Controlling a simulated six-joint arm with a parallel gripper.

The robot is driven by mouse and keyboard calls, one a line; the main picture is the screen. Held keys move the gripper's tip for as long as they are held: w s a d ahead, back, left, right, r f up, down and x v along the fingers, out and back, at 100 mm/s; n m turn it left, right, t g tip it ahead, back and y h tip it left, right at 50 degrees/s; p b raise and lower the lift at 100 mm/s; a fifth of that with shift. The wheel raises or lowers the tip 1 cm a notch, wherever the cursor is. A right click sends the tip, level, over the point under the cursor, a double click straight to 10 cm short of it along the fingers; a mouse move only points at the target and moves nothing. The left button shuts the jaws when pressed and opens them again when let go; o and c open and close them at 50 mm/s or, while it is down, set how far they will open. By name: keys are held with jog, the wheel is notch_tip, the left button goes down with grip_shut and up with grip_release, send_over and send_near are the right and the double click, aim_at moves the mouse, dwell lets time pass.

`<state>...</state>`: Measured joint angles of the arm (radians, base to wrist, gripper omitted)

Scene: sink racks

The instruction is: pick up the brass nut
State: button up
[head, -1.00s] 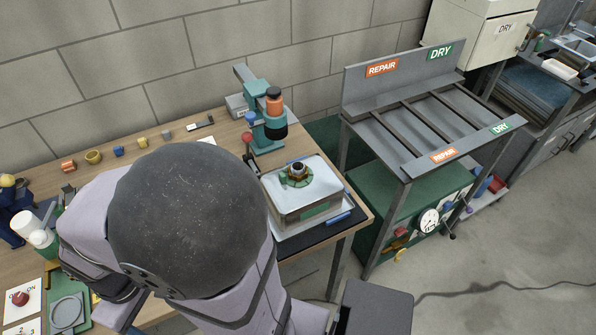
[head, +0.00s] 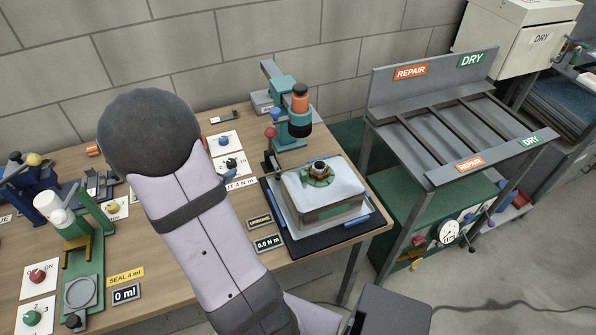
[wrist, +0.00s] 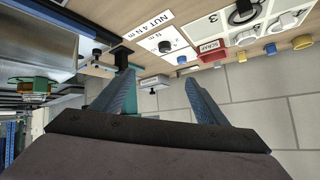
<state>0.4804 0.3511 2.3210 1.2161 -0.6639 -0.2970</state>
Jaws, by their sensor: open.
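A brass-yellow ring-like piece (wrist: 302,42), which looks like the brass nut, lies at the right end of a row of small parts in the wrist view, near the bench's wall-side edge. In the head view my arm hides that spot. My gripper (wrist: 157,77) is open in the wrist view, with nothing between its fingers. The piece is well off to the right of the fingers, apart from them. In the head view I cannot make out the gripper clearly behind my arm.
A blue part (wrist: 270,49) and a yellow part (wrist: 242,55) lie beside the brass one. A white-topped housing (head: 345,187) with a green ring sits right of my arm. A teal press (head: 290,125) stands behind it. The block wall (head: 300,40) bounds the bench.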

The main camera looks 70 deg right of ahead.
jog(key=s+d+m+g+h, duration=0.1)
jog(key=s+d+m+g, duration=0.4)
jog(key=s, duration=0.6)
jog(key=m+g, duration=0.2)
jog(key=g, duration=0.4)
send_near(313, 170)
jog(key=x, duration=0.3)
jog(key=shift+s+a+r, duration=0.1)
jog(key=shift+s, duration=0.05)
jog(key=shift+p+x, duration=0.85)
jog(key=shift+x, duration=2.75)
jog(key=shift+c, duration=0.3)
jog(key=c, duration=1.1)
jog(key=shift+c, duration=0.2)
jog(key=shift+r, duration=4.95)
